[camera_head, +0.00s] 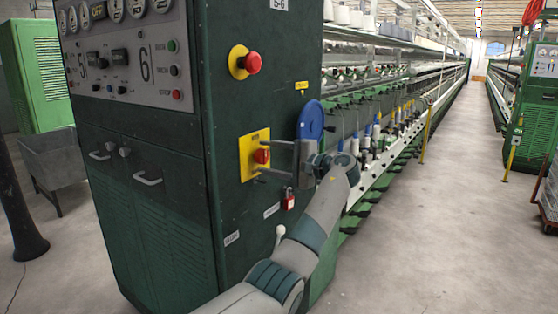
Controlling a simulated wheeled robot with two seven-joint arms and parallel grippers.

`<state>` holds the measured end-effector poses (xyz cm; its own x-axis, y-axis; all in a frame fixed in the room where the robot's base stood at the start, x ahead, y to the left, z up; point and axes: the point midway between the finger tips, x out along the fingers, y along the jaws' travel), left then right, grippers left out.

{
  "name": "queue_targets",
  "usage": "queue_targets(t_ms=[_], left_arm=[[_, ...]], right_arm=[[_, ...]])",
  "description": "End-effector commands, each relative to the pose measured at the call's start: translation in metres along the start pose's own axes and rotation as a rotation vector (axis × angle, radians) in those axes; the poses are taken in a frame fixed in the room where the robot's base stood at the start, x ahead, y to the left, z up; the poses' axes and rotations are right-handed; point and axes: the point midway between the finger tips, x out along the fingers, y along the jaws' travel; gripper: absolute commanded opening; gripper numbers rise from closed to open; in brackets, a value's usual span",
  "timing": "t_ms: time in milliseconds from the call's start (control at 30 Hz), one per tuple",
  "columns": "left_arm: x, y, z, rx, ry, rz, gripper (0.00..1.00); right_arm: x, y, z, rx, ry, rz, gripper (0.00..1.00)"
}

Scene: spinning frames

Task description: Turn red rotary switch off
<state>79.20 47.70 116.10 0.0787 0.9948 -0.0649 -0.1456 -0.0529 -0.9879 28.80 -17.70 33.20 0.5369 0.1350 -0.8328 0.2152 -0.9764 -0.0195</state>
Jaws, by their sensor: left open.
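The red rotary switch (262,156) sits on a yellow plate (246,166) on the side of the dark green machine cabinet. My left gripper (262,160) comes from the right and is open. Its two fingers reach toward the switch, one above and one below the red knob. I cannot tell whether the fingers touch the knob or the plate. My left arm (320,215) rises from the bottom of the view. My right gripper is not in view.
A red emergency button (250,64) on a yellow disc is above the switch. A blue disc (311,120) is close to my gripper. The cabinet (225,215) fills the left. The aisle floor (430,220) at right is clear.

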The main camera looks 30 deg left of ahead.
Motion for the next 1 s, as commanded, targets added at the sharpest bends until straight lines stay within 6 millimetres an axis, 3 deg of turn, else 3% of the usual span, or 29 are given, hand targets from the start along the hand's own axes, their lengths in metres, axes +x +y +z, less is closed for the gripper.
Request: queue_targets(t_ms=[167, 367, 1000], left_arm=[[-0.008, 0.001, -0.001, 0.0, 0.001, -0.001, 0.55], [-0.032, 0.002, -0.001, -0.001, 0.003, 0.0, 0.55], [-0.153, 0.001, -0.001, -0.001, 0.002, 0.0, 0.55]], right_arm=[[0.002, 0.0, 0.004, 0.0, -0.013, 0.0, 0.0], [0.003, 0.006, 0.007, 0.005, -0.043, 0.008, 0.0], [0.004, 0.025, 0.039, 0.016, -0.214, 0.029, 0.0]])
